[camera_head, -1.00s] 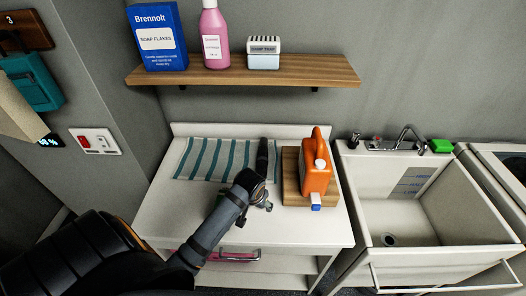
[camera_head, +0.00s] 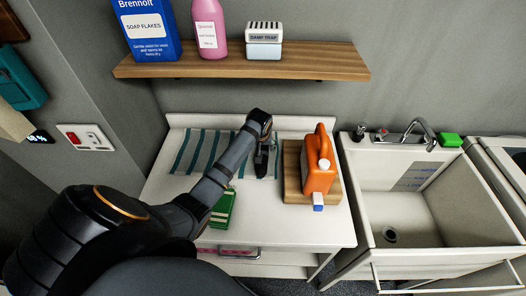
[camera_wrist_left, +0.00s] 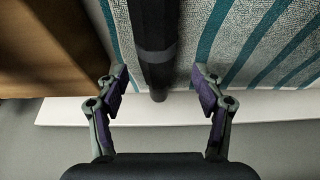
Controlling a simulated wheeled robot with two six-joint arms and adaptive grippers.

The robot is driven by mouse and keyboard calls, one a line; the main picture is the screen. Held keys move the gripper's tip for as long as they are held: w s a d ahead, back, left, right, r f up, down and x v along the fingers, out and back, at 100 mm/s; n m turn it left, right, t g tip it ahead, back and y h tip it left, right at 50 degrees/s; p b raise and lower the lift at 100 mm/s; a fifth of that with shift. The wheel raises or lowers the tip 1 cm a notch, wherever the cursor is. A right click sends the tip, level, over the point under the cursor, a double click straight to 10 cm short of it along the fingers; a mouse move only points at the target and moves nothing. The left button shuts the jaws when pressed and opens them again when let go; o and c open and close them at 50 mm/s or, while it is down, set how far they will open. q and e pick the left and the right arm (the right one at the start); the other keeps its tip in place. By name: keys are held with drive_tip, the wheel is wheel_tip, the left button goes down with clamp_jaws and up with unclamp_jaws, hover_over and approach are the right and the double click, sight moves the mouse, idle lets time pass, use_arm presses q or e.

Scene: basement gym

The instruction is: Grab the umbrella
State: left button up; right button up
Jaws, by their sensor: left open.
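My left gripper (camera_wrist_left: 159,74) is open, one finger on each side of the umbrella, with gaps to both. In the head view my left arm reaches over it, and only a dark part of the umbrella (camera_head: 262,164) shows below the wrist. My right gripper is out of view.
An orange jug (camera_head: 318,165) stands on a wooden board (camera_head: 292,186) just right of the umbrella. A green packet (camera_head: 222,209) lies toward the front. A wooden shelf (camera_head: 240,66) with boxes and a bottle hangs above. A sink (camera_head: 430,215) is at the right.

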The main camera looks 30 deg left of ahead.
sight(263, 150)
use_arm(q)
drive_tip(key=x, duration=0.1)
drive_tip(key=p+x, duration=0.1)
drive_tip(key=x, duration=0.2)
drive_tip(key=shift+w+d+f, duration=0.1)
drive_tip(key=shift+d+f, duration=0.1)
drive_tip(key=shift+f, duration=0.05)
drive_tip(key=shift+w+a+f, duration=0.15)
drive_tip(key=shift+f, duration=0.15)
drive_tip(key=shift+r, duration=0.1)
drive_tip(key=c, duration=1.4)
clamp_jaws()
drive_tip(key=shift+r, duration=0.1)
